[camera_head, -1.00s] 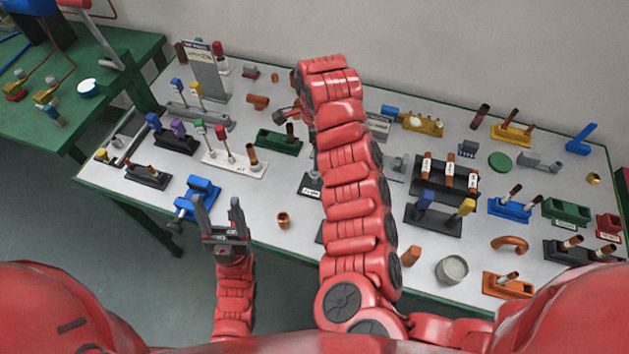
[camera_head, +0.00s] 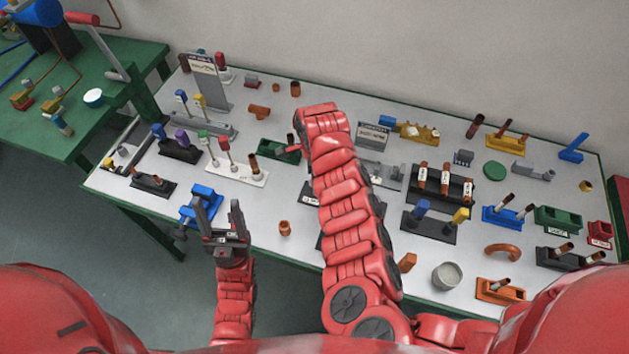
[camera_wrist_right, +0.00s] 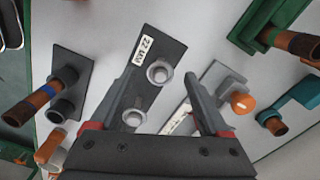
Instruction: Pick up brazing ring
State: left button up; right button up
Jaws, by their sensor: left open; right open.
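A dark stand labelled 22 MM (camera_wrist_right: 150,50) shows in the right wrist view with two pale, round ring-like pieces, an upper one (camera_wrist_right: 159,73) and a lower one (camera_wrist_right: 134,118). I cannot tell for sure whether either is the brazing ring. My right gripper (camera_wrist_right: 165,75) is open and empty, its fingers over the space around this stand. In the head view its jaws are hidden by my right arm. My left gripper (camera_head: 219,208) is open and empty at the table's front edge, beside a blue clamp-like tool (camera_head: 201,204).
The white table (camera_head: 262,207) is crowded with stands and fittings. A small copper fitting (camera_head: 285,228) sits near the front. A grey cup (camera_head: 446,275) stands front right.

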jog(key=shift+f, duration=0.25)
dwell(0.3)
jog(key=c, duration=0.9)
